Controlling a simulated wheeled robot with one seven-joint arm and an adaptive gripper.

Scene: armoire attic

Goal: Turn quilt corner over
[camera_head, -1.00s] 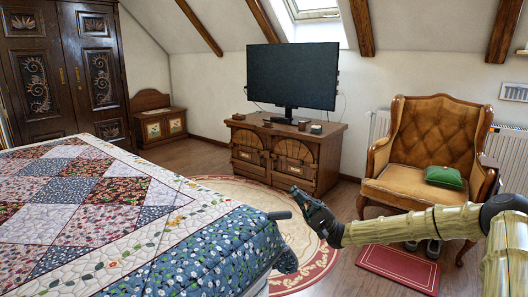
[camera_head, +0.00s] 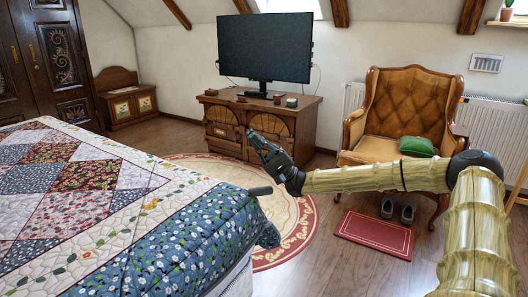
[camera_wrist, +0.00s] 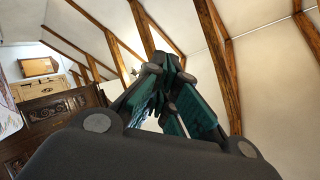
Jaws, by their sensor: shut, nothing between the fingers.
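The patchwork quilt (camera_head: 95,200) lies over the bed on the left in the head view, with a blue floral border along its near right side. Its corner (camera_head: 262,232) hangs at the right end of the bed, where a small dark grey piece sticks out at the top. My gripper (camera_head: 256,138) is raised in the air to the right of and above that corner, apart from the quilt, in front of the wooden cabinet. In the wrist view its fingers (camera_wrist: 172,65) come together at the tips with nothing between them. A sliver of patterned cloth shows at the left edge there.
A cabinet (camera_head: 225,120) with a television (camera_head: 265,48) stands behind my gripper. An armchair (camera_head: 405,110) with a green cushion is at the right. Shoes and a red mat (camera_head: 375,236) lie on the floor. A round rug (camera_head: 295,225) lies beside the bed.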

